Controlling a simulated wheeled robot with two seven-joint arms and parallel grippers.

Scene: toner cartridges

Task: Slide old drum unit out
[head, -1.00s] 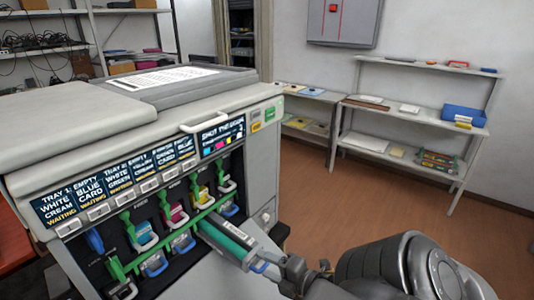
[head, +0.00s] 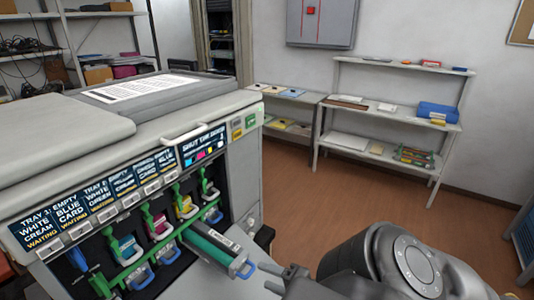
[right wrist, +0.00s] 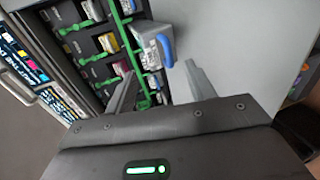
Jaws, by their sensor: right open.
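My left gripper is not in view.
The printer (head: 250,185) has several toner cartridges with green levers and other blue handles beside the drum unit. A shelf unit (head: 395,118) with boxes and a blue bin (head: 437,112) stands against the wall. Open floor lies between.

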